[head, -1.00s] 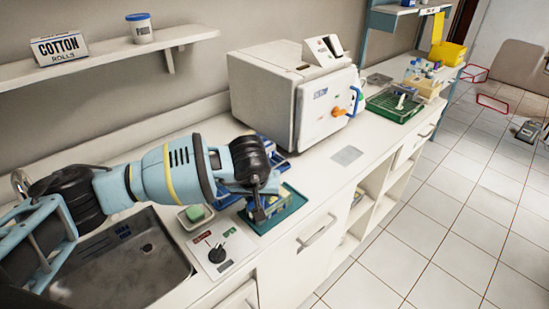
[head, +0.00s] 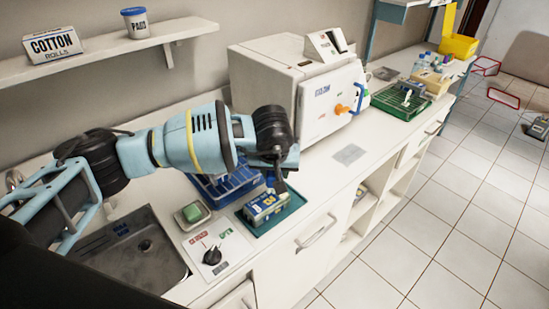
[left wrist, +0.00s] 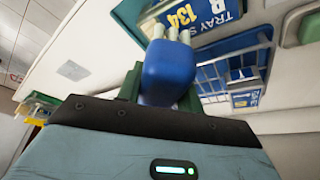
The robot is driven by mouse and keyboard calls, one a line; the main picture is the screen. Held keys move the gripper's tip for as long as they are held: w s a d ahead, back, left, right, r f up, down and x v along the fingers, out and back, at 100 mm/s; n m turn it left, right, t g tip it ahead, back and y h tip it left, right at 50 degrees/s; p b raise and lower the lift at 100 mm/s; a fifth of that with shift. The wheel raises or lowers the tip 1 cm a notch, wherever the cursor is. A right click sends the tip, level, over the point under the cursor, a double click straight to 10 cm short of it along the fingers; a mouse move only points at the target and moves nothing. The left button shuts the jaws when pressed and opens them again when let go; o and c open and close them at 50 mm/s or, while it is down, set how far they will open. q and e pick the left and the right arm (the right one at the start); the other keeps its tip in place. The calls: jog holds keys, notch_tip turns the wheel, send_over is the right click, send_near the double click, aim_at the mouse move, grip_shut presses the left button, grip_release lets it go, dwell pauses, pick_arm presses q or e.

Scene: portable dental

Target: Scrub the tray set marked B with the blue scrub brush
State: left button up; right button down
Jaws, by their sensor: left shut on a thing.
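The tray set marked B (head: 266,206) is a yellow-and-blue box on a green tray (head: 287,217) on the counter. Its blue label with "TRAY SET", "B" and "134" shows at the top of the left wrist view (left wrist: 196,22). My left gripper (head: 277,183) is above the tray set, pointing down. It is shut on the blue scrub brush, whose rounded blue body (left wrist: 168,73) and pale bristles show in the left wrist view. The bristles appear close to the tray set; I cannot tell whether they touch. My right gripper is not in view.
A blue rack (head: 238,185) stands behind the green tray. A green sponge in a dish (head: 192,213), a dial panel (head: 225,250) and the sink (head: 125,255) lie to the left. A white sterilizer (head: 275,85) stands behind; a green rack (head: 385,103) is farther right.

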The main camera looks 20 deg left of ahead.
pick_arm(q)
notch_tip(320, 180, up, 2)
jog(key=shift+d+r, duration=0.1)
jog(key=shift+d, duration=0.05)
jog(key=shift+r, duration=0.8)
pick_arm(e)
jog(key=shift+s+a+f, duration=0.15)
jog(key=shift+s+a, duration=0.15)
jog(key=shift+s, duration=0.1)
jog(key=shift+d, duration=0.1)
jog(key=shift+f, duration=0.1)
